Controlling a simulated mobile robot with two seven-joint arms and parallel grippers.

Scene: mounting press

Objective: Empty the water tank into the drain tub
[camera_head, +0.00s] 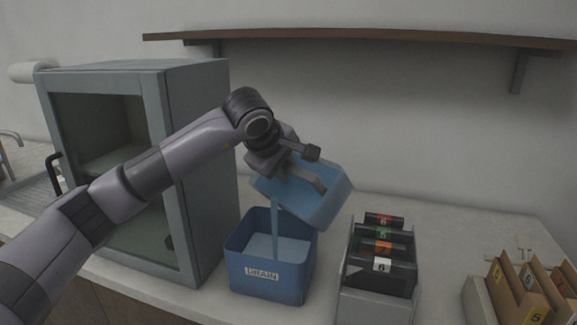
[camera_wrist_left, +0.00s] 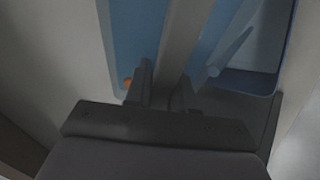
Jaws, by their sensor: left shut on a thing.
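The water tank (camera_head: 325,191) is a translucent blue box held tilted above the drain tub (camera_head: 267,287). My left gripper (camera_head: 309,168) is shut on the tank and holds it up in the air. A stream of water (camera_head: 275,215) falls from the tank's lower left edge into the tub. The tub is dark blue, labelled DRAIN, stands upright on the counter and has water in it. In the left wrist view the gripper's fingers (camera_wrist_left: 163,92) close on part of the tank, whose blue wall (camera_wrist_left: 135,40) shows beyond them. My right gripper is not in view.
A grey cabinet (camera_head: 200,140) with a glass front stands left of the tub. A holder with dark numbered cartridges (camera_head: 380,262) stands close to the tub's right. A rack of brown folders (camera_head: 523,292) is at the far right. A shelf (camera_head: 370,38) runs along the wall above.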

